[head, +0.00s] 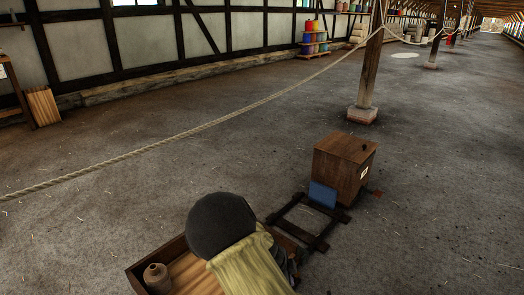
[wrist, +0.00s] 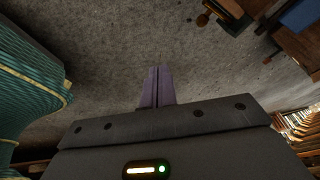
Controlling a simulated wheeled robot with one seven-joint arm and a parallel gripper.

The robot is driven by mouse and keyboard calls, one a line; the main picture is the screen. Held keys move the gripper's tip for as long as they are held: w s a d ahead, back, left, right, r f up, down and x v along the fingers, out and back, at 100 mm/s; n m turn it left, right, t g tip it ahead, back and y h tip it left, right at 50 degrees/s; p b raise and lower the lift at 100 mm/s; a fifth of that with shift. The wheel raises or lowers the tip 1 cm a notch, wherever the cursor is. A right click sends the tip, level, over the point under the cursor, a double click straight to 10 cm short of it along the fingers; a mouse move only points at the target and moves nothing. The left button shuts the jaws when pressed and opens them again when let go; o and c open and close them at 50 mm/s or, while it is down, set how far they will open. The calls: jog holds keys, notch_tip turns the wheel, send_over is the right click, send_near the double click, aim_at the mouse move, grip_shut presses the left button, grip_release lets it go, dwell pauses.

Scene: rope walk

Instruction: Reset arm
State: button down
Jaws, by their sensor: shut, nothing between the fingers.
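My gripper (wrist: 157,88) shows in the wrist view, its two purple-grey fingers shut together with nothing between them. The fingers point out over bare grey floor and touch nothing that I can see. In the head view my arm reaches out at the bottom centre, over the right part of a wooden tray (head: 134,279). I cannot make out the fingers in that view.
A brown jug (head: 157,280) stands in the tray. Beyond lie a dark frame (head: 274,219), a blue panel (head: 322,194) and a wooden box (head: 338,168). A rope (head: 180,137) stretches across to a post (head: 370,70). The floor right is clear.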

jog(key=s+d+r+n+y+p, duration=0.2)
jog(key=s+r+n+p, duration=0.1)
jog(key=s+r+n, duration=0.4)
jog(key=s+d+r+n+y+p, duration=0.1)
jog(key=s+d+r+n+p, duration=0.3)
jog(key=r, duration=0.6)
jog(key=s+d+r+n+y+p, duration=0.1)
jog(key=s+r+n+y, duration=0.1)
jog(key=s+r+n, duration=0.45)
notch_tip(320, 180, up, 38)
jog(key=w+p, duration=0.1)
jog(key=p, duration=3.6)
jog(key=shift+w+r+t, duration=0.25)
jog(key=shift+w+t, duration=0.05)
jog(key=shift+d+n, duration=0.1)
jog(key=shift+n, duration=0.15)
